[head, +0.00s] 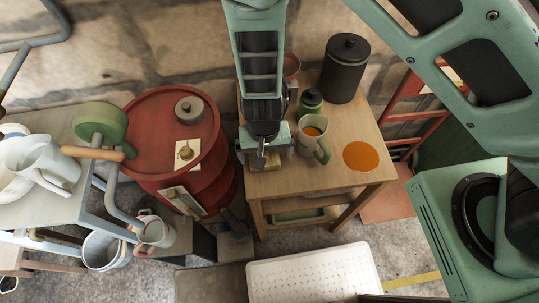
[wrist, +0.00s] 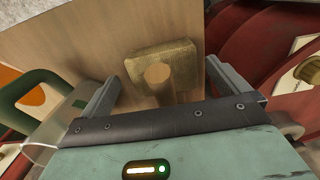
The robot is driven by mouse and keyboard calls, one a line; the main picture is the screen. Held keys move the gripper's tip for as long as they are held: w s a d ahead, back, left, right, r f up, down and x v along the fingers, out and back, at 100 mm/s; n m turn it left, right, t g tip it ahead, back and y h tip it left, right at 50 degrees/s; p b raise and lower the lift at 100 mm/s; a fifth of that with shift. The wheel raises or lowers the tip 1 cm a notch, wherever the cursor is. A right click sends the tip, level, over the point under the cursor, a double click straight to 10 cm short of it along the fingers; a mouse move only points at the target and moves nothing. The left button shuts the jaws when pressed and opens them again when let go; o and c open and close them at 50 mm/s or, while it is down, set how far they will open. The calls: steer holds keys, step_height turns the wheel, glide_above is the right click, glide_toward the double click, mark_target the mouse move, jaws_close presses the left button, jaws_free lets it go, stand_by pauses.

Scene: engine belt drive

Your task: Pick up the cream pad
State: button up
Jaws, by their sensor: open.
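The cream pad (wrist: 178,60) is a yellowish, rounded block with a paler round part on it, seen in the wrist view on the wooden table near its edge. In the head view a bit of the pad (head: 265,162) shows beneath my gripper (head: 265,148) at the table's left end; the rest is hidden. In the wrist view my gripper (wrist: 163,88) is open, with one finger to the left and one to the right of the pad's near part. Nothing is held between the fingers. I cannot tell whether the fingers touch the pad.
On the wooden table (head: 290,183), a green-handled mug (head: 313,137) stands just right of my gripper, with an orange disc (head: 363,156), a green jar (head: 311,99) and a dark canister (head: 344,68) beyond. A red drum (head: 150,122) stands close on the left.

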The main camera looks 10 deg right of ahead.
steer(key=shift+w+a+f, duration=0.1)
steer(key=shift+f, duration=0.85)
steer(key=shift+c, duration=0.3)
steer(key=c, duration=0.9)
steer(key=shift+c, duration=0.2)
steer(key=shift+r, duration=0.15)
